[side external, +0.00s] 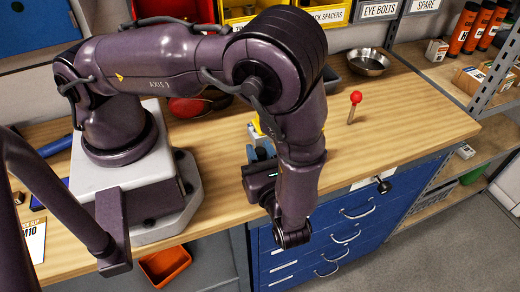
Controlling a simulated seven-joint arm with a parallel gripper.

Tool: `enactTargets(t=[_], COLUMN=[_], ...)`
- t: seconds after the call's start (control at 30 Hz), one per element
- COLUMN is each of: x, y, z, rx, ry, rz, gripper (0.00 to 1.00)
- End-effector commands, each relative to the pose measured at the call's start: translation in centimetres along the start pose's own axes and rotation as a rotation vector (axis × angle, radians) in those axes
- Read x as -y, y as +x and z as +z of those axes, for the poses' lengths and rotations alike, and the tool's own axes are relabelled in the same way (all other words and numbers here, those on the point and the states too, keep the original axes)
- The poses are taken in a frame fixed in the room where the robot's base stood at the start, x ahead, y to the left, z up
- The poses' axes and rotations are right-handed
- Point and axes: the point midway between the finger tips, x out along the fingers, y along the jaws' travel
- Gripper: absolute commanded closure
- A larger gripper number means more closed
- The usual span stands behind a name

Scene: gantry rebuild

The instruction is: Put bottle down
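No bottle can be made out in the side external view; my arm covers part of the bench. My gripper (262,180) seems to be the dark block beside my wrist, above the front edge of the wooden bench (400,125). Its fingers cannot be made out, so I cannot tell whether it is open, shut or holding something. A blue-grey piece (260,150) and a yellow piece (256,130) show just behind it, partly hidden by my arm. I cannot tell what they are.
A red-topped peg (355,98) stands on the bench right of my arm. A metal bowl (368,62) sits farther back. Red objects (187,106) lie behind my arm. Blue drawers (335,235) are below the bench, shelves at the right. The right bench top is mostly clear.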

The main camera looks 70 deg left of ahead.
Motion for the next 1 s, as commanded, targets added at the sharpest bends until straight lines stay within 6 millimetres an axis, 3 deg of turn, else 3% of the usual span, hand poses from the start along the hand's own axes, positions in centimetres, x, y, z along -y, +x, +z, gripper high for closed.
enactTargets(t=[0.03, 0.13, 0.5, 0.67, 1.0], x=[0.0, 0.0, 0.0, 0.0, 0.0], y=[0.0, 0.0, -0.7, -3.3, -10.6], z=[0.0, 0.0, 0.0, -0.1, -0.1], rx=[0.0, 0.0, -0.002, -0.003, -0.003], ry=[0.0, 0.0, 0.0, -0.001, -0.001], rz=[0.0, 0.0, -0.002, -0.003, -0.003], gripper=[0.67, 0.46, 0.46, 0.46, 0.46])
